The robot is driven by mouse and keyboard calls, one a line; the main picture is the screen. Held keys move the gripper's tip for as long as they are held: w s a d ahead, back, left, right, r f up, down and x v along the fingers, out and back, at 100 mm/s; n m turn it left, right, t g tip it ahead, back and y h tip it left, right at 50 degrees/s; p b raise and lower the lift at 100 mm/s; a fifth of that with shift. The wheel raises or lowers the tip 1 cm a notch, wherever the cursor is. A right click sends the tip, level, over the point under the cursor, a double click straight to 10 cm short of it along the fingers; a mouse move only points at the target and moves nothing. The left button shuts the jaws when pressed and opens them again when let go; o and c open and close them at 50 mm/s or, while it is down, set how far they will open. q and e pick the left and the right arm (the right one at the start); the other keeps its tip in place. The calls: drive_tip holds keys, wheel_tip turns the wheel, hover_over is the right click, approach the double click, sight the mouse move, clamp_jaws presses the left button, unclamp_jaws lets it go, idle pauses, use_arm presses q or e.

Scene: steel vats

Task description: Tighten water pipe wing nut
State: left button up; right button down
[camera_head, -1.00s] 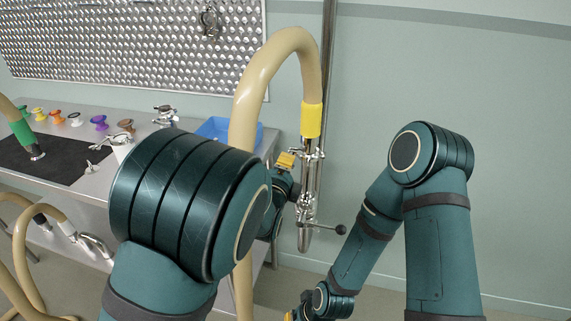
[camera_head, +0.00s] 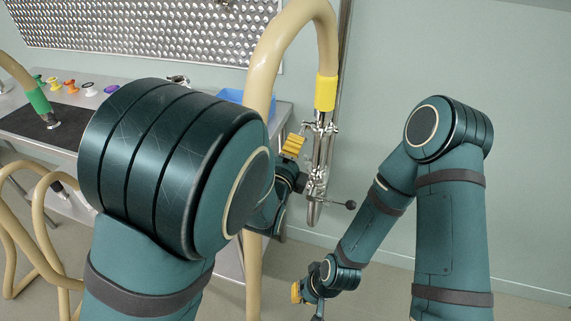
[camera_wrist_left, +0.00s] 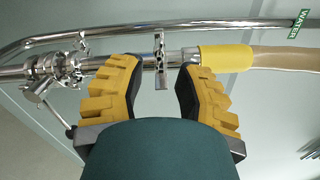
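The steel water pipe (camera_head: 320,160) hangs upright below a beige hose (camera_head: 262,75) with a yellow collar (camera_head: 326,93). My left gripper (camera_head: 293,147) is beside the pipe, just left of it in the head view. In the left wrist view its yellow fingers (camera_wrist_left: 162,90) are open and apart. A flat metal piece (camera_wrist_left: 160,47) shows between and beyond the fingertips; I cannot tell if it is the wing nut. A clamp fitting (camera_wrist_left: 55,70) sits further left on the pipe. My right gripper (camera_head: 297,292) is low, far from the pipe; its opening is unclear.
A ball-ended lever (camera_head: 350,205) sticks out right of the pipe's lower end. A thin steel pipe with a green WATER label (camera_wrist_left: 298,24) runs alongside. A steel table with a black mat (camera_head: 40,128), coloured fittings and a blue tray (camera_head: 231,95) stands behind left.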

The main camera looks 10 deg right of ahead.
use_arm(q)
drive_tip(key=v, duration=0.6)
drive_tip(key=shift+s, duration=0.2)
drive_tip(key=shift+a, duration=0.1)
